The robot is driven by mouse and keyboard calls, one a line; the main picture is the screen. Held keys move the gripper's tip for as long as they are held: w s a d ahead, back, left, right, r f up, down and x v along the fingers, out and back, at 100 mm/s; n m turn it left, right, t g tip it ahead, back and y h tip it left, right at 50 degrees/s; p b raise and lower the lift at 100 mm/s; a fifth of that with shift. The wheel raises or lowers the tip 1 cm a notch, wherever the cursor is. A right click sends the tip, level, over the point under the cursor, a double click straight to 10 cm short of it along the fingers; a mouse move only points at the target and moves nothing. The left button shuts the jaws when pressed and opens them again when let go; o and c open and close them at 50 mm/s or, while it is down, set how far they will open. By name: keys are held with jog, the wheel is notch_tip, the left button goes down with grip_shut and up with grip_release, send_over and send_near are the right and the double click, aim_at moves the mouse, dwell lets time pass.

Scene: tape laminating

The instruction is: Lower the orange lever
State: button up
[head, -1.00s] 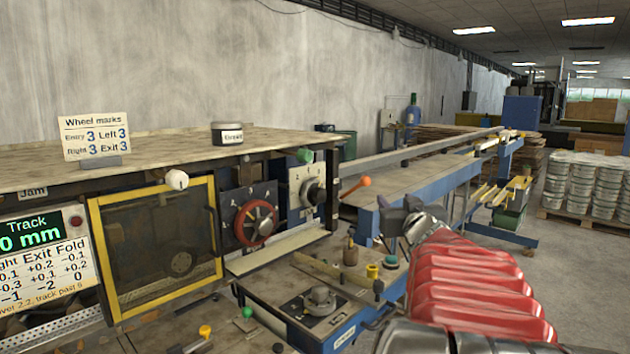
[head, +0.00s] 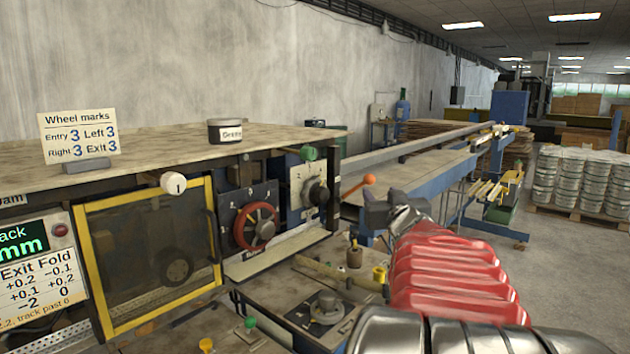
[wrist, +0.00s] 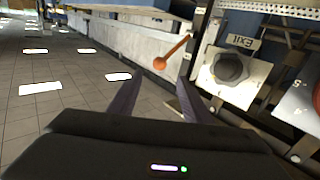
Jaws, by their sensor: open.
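The orange lever (head: 369,180) sticks out to the right from the machine's end, beside the exit dial (head: 318,192). Its round orange knob is at the raised outer end of a thin rod. In the wrist view the lever's orange knob (wrist: 160,64) lies ahead of the finger gap, a little left of the dial. My gripper (head: 378,206) is just below and right of the knob in the head view. In the wrist view my gripper (wrist: 158,88) has its two dark fingers apart with nothing between them. The knob looks apart from the fingers.
A red hand wheel (head: 256,226) and a yellow-framed window (head: 150,265) are on the machine's front. A lower bench with a black knob (head: 327,307) and a small brown bottle (head: 354,254) stands below. A blue conveyor (head: 420,170) runs away behind the lever.

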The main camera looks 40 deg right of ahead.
aim_at(371, 182)
jog(key=shift+x, duration=6.75)
jog(key=shift+s, duration=0.1)
grip_shut()
